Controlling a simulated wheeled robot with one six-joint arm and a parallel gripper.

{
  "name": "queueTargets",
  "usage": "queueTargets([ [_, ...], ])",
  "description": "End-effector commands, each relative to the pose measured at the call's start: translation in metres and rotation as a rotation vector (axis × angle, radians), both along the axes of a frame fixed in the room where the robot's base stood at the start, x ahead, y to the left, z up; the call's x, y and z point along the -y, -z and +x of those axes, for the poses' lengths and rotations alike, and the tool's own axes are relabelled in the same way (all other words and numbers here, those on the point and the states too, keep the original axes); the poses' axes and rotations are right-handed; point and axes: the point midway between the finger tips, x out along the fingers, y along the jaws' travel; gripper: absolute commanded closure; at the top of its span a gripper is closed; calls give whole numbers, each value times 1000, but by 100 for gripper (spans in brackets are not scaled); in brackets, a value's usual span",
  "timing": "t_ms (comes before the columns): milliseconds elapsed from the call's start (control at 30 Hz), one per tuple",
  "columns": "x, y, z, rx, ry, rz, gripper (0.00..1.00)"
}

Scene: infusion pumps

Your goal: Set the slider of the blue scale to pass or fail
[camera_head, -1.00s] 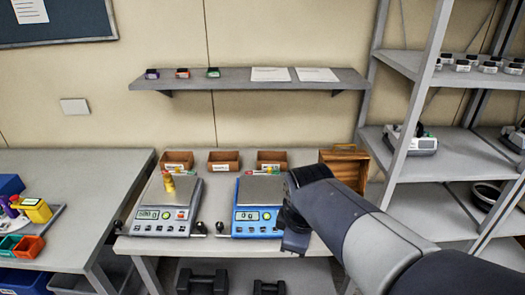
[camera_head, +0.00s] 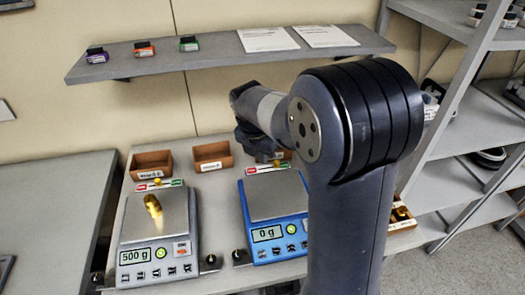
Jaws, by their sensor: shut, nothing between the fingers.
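The blue scale (camera_head: 273,222) stands on the bench, its display reading 0 g and its pan empty. At its back edge is a slider strip (camera_head: 266,170) with a red end at left and a green end at right. A small yellow knob seems to show on the strip, but its exact setting is hard to tell. My gripper (camera_head: 264,155) is shut and empty, pointing down just behind and above this strip. Its fingertips are small and dark, and I cannot tell whether they touch the knob. My arm covers the scale's right side.
A grey scale (camera_head: 150,241) at left reads 500 g with a brass weight (camera_head: 152,206) on its pan. Small wooden bins (camera_head: 212,156) stand behind the scales. A wall shelf (camera_head: 219,59) with small coloured blocks and papers hangs above. Dark knobs (camera_head: 239,257) sit beside the scales.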

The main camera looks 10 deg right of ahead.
Motion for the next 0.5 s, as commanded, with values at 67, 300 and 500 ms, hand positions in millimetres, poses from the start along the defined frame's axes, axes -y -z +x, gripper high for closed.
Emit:
queueTargets([
  [67,3,17,2,-6,2,0,100],
  [300,12,67,11,-6,2,0,100],
  [500,30,74,30,0,5,0,100],
])
